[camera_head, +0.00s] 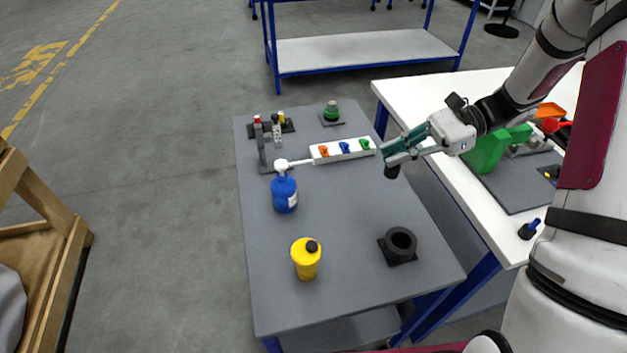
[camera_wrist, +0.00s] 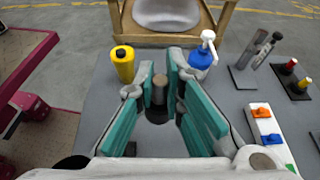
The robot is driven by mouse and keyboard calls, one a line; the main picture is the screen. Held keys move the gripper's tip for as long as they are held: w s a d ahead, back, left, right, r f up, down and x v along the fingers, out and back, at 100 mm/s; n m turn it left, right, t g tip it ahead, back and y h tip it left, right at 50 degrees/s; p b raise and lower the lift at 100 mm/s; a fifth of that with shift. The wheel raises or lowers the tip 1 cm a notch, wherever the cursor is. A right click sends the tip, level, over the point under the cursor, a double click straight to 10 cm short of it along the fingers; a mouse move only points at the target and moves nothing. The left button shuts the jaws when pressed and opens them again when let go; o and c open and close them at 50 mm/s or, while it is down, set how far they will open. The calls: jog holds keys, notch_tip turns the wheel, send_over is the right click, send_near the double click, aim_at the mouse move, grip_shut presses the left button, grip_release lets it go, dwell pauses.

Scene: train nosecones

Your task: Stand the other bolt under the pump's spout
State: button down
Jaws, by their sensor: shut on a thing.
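The blue pump bottle (camera_head: 285,193) stands on the grey table, with its white spout (camera_head: 300,162) pointing right. The bottle also shows at the top of the wrist view (camera_wrist: 201,60). My gripper (camera_head: 391,158) is over the table's right edge, to the right of the bottle and raised above the tabletop. It is shut on a bolt with a grey-brown shaft (camera_wrist: 159,88) between the teal finger pads. The bolt's dark lower end (camera_head: 391,172) shows below the fingers in the head view. The fingers hide part of the bolt.
A white tray (camera_head: 325,158) with coloured pieces lies behind the bottle, beside a grey upright stand (camera_head: 264,150). A yellow can (camera_head: 306,262) and a black round holder (camera_head: 400,243) stand nearer. A small blue-and-black piece (camera_head: 530,229) lies on the white table. The table right of the bottle is bare.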

jog(key=w+f+b, duration=0.4)
jog(key=f+b, duration=0.5)
jog(key=f, duration=0.4)
jog(key=w+a, duration=0.1)
jog(key=a, duration=0.4)
jog(key=w+a+f, duration=0.1)
jog(key=w+a, duration=0.1)
jog(key=a, duration=0.3)
jog(key=w+a, duration=0.2)
jog(key=a, duration=0.3)
jog(key=shift+a+f, duration=0.2)
jog(key=shift+f, duration=0.2)
jog(key=shift+w+a+f, duration=0.1)
jog(key=shift+f, duration=0.8)
jog(key=shift+w+a+f, duration=0.1)
jog(key=shift+f, duration=0.8)
jog(key=c, duration=1.7)
grip_release()
jog(key=shift+f, duration=0.1)
